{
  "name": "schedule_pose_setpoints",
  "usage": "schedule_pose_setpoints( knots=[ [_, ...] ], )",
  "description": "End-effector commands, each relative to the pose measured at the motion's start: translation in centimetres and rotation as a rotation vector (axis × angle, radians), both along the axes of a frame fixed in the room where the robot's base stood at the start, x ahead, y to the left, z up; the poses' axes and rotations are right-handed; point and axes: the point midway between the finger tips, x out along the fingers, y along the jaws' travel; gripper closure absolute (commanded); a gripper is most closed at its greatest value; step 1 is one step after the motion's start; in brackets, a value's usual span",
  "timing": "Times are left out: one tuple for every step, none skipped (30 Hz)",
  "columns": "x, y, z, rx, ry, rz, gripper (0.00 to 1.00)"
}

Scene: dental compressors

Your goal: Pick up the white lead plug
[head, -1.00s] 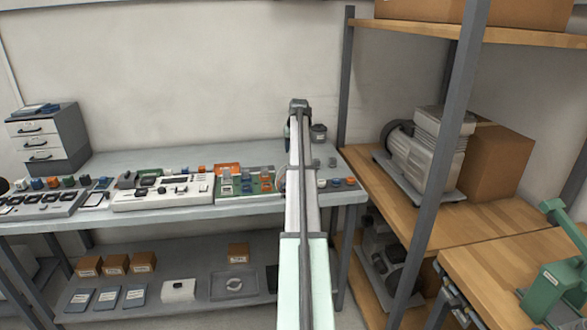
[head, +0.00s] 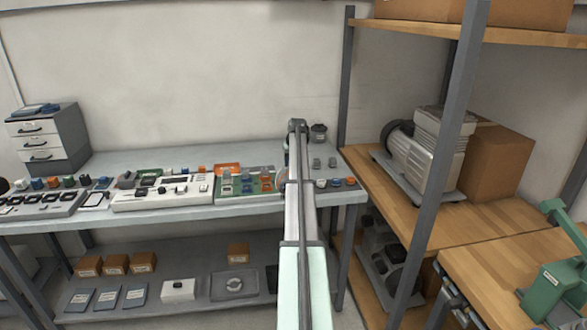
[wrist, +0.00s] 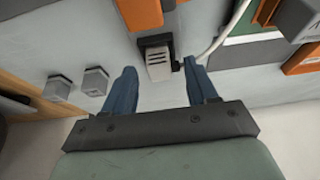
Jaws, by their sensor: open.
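A pale, slotted plug (wrist: 159,64) with a black part behind it lies on the grey bench in the wrist view. It looks like the white lead plug. A white cable (wrist: 216,45) runs close to its right; I cannot tell whether it joins the plug. My gripper (wrist: 159,68) is open, with one blue finger on each side of the plug's line and nothing visibly held. The height between fingertips and plug is hard to judge. In the head view my arm hides the gripper and this plug.
An orange block (wrist: 140,14) stands just beyond the plug, and two grey blocks (wrist: 60,87) stand to the left. Green and orange trays (wrist: 245,50) lie to the right. In the head view a wooden shelf (head: 440,215) with a compressor (head: 430,150) stands right of the bench (head: 190,155).

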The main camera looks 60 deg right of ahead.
Motion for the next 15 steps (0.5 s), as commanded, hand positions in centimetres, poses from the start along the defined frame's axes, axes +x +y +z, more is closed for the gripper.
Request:
schedule_pose_setpoints(
  knots=[
    [0.00, 0.02, 0.03, 0.000, 0.000, 0.000, 0.43],
    [0.00, 0.02, 0.03, 0.000, 0.000, 0.000, 0.43],
    [0.00, 0.02, 0.04, 0.000, 0.000, 0.000, 0.45],
    [0.00, 0.02, 0.04, 0.000, 0.000, 0.000, 0.48],
    [-0.01, 0.02, 0.05, 0.000, 0.000, 0.000, 0.51],
    [-0.01, 0.02, 0.05, 0.000, 0.000, 0.000, 0.55],
    [-0.01, 0.02, 0.05, 0.000, 0.000, 0.000, 0.58],
    [-0.01, 0.02, 0.05, 0.000, 0.000, 0.000, 0.61],
    [-0.01, 0.02, 0.06, 0.000, 0.000, 0.000, 0.65],
    [-0.01, 0.02, 0.06, 0.000, 0.000, 0.000, 0.67],
    [-0.01, 0.02, 0.06, 0.000, 0.000, 0.000, 0.70],
    [-0.01, 0.02, 0.06, 0.000, 0.000, 0.000, 0.74],
    [-0.01, 0.02, 0.06, 0.000, 0.000, 0.000, 0.77],
    [-0.01, 0.02, 0.06, 0.000, 0.000, 0.000, 0.80],
    [-0.01, 0.02, 0.06, 0.000, 0.000, 0.000, 0.84]
  ],
)
